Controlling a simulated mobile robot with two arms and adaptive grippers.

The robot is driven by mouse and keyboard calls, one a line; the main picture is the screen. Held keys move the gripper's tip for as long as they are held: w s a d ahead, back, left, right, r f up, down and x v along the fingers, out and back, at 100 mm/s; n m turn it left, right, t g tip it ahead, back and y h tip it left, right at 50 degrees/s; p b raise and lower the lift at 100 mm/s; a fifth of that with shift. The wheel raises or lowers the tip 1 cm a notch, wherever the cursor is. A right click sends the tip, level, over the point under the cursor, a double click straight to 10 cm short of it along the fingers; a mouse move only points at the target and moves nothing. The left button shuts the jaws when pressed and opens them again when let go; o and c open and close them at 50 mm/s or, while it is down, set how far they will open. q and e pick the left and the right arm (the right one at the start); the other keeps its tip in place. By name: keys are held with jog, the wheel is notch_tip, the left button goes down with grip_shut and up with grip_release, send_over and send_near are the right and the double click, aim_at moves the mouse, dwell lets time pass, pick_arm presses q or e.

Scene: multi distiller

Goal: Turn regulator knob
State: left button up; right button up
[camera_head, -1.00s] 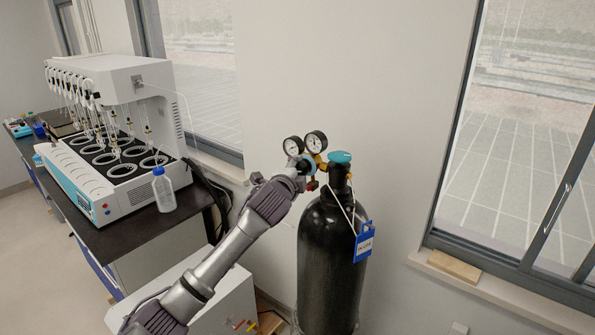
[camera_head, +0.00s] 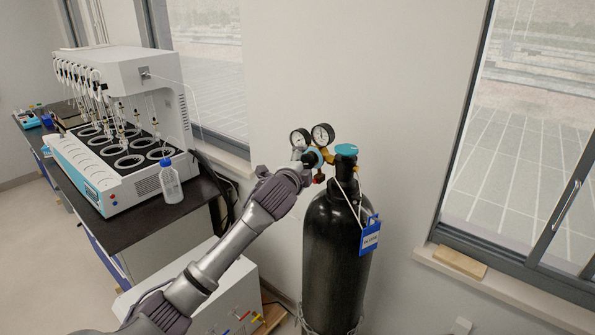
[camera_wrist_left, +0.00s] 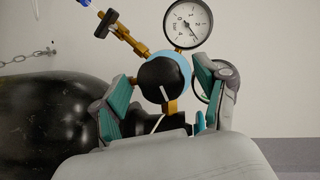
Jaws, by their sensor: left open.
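The regulator knob (camera_wrist_left: 163,80) shows in the left wrist view as a round black dial with a white line, in front of a light-blue body. My left gripper (camera_wrist_left: 165,88) is open, one finger on each side of the knob; I cannot tell whether they touch it. In the head view, my left gripper (camera_head: 307,170) is at the regulator (camera_head: 315,157) and hides the knob. Two round gauges (camera_head: 322,135) sit above the regulator. The regulator is beside the top of a black gas cylinder (camera_head: 335,255). My right gripper is not in view.
The cylinder has a teal valve handle (camera_head: 346,149) and a hanging blue tag (camera_head: 369,238). A wall stands close behind. At left, a distiller (camera_head: 125,120) and a blue-capped bottle (camera_head: 171,182) stand on a dark bench (camera_head: 135,226). A chain (camera_wrist_left: 30,56) runs along the wall.

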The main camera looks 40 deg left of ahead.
pick_arm(q)
jog(key=v, duration=1.1)
jog(key=shift+s, duration=0.15)
jog(key=shift+f, duration=0.1)
jog(key=s+f+n+g+h+b, duration=0.1)
jog(key=s+f+n+g+b, duration=0.15)
jog(key=f, duration=1.85)
jog(key=s+f+n+g+h+b, duration=0.15)
jog(key=f+g+b, duration=0.25)
jog(key=f, duration=1.6)
jog(key=s+d+f+n+g+b, duration=0.1)
jog(key=s+d+f+b, duration=0.1)
jog(key=s+f, duration=0.65)
jog(key=s+d+f+n+g+b, duration=0.15)
jog(key=s+f, duration=0.25)
jog(key=f, duration=1)
jog(key=s+d+f+n+g+b, duration=0.1)
jog(key=s+d+f+g, duration=0.1)
jog(key=s+d+f, duration=0.2)
jog(key=s+d+f+n+g+h+b, duration=0.1)
jog(key=s+d+f, duration=0.3)
jog(key=s+f, duration=0.6)
jog(key=s+d+f+n+g+h+b, duration=0.1)
jog(key=s+d+f, duration=0.3)
jog(key=s, duration=1.5)
notch_tip(320, 180, down, 4)
jog(key=shift+d+r+n+g+b, duration=0.15)
jog(key=shift+d+n+g+b, duration=0.15)
jog(key=shift+g+b, duration=0.5)
